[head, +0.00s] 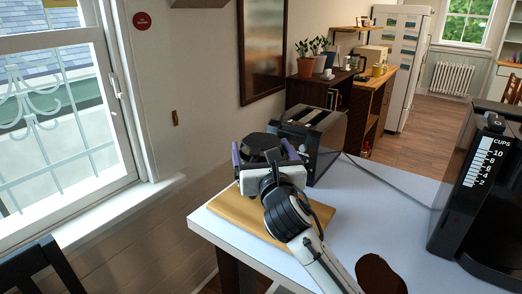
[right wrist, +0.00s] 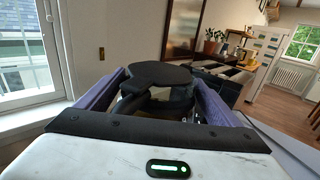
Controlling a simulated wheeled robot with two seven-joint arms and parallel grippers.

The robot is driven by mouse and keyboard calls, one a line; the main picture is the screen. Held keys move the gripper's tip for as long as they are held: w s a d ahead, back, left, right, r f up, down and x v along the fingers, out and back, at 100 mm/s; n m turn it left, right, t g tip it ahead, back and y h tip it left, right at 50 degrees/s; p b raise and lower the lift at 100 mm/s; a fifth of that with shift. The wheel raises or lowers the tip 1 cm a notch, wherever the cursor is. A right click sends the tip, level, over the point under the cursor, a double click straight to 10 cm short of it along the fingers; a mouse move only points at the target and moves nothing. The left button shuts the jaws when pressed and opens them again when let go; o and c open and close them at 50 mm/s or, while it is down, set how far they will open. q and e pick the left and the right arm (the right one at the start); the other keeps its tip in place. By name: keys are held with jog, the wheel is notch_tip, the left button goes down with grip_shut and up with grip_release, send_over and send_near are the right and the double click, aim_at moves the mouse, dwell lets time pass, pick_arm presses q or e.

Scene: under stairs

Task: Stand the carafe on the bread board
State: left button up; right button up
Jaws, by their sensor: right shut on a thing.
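The carafe, with a black lid (head: 260,142), stands roughly upright between the purple fingers of my right gripper (head: 263,152), which is shut on it. In the right wrist view the carafe's dark lid and neck (right wrist: 158,74) show between both fingers (right wrist: 158,98). The wooden bread board (head: 316,212) lies at the near left corner of the table, below my right gripper and the carafe. My gripper and wrist hide the carafe's lower part, so I cannot tell whether its base touches the board. My left gripper is not in view.
The white table (head: 400,205) has clear room right of the board. A black and steel toaster (head: 322,135) stands close behind the carafe. A black coffee maker (head: 480,195) with a cup scale stands at the right. A dark brown round thing (head: 381,275) is at the near edge.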

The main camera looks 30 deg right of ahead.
jog(key=shift+f+b, duration=0.5)
jog(key=shift+f, duration=2.05)
jog(key=o, duration=1.9)
jog(key=shift+f, duration=0.2)
jog(key=shift+r, duration=0.1)
jog(key=v, duration=1.2)
jog(key=shift+b, duration=0.35)
